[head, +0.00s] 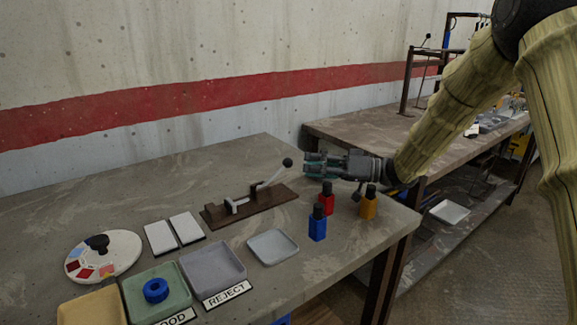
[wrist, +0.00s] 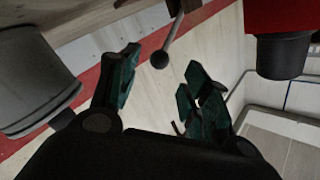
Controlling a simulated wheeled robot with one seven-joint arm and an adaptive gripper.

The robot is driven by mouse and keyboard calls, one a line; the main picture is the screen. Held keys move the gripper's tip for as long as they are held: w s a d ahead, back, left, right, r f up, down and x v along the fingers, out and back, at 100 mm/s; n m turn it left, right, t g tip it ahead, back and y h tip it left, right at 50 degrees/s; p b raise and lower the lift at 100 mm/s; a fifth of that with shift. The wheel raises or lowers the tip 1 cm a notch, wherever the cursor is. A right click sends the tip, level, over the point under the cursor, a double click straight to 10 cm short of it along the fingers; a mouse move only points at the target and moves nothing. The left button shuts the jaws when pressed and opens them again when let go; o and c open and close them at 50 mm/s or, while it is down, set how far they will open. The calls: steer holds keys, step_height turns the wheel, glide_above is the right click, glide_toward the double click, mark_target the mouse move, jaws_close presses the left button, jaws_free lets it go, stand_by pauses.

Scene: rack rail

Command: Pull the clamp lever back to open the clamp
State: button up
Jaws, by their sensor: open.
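The clamp (head: 236,204) sits on a dark brown base on the table in the head view. Its lever (head: 272,176) is a light metal rod that slants up to the right and ends in a black ball knob (head: 287,162). My gripper (head: 308,166) is open, just right of the knob, with its fingers pointing left toward it. In the wrist view the knob (wrist: 159,60) and part of the rod show ahead, between the two dark green fingers of my gripper (wrist: 160,84). The fingers do not appear to touch the knob. The clamp's base is mostly out of the wrist view.
A red bottle (head: 326,198), a blue bottle (head: 317,226) and an orange bottle (head: 368,205) stand below my gripper. A grey tray (head: 272,247), a REJECT tray (head: 213,268), a green tray (head: 157,292) and a round dial (head: 103,256) lie leftward. The table behind the clamp is clear.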

mark_target(288, 163)
steer(key=shift+w+a+b, duration=0.1)
steer(key=shift+w+a, duration=0.15)
steer(key=shift+a, duration=0.9)
steer(key=shift+w+a+b, duration=0.1)
steer(key=shift+w+a, duration=0.15)
steer(key=shift+a, duration=0.95)
steer(key=shift+w+a+b, duration=0.1)
steer(key=shift+w+a, duration=0.15)
steer(key=shift+a, duration=0.9)
steer(key=shift+c, duration=0.4)
jaws_close()
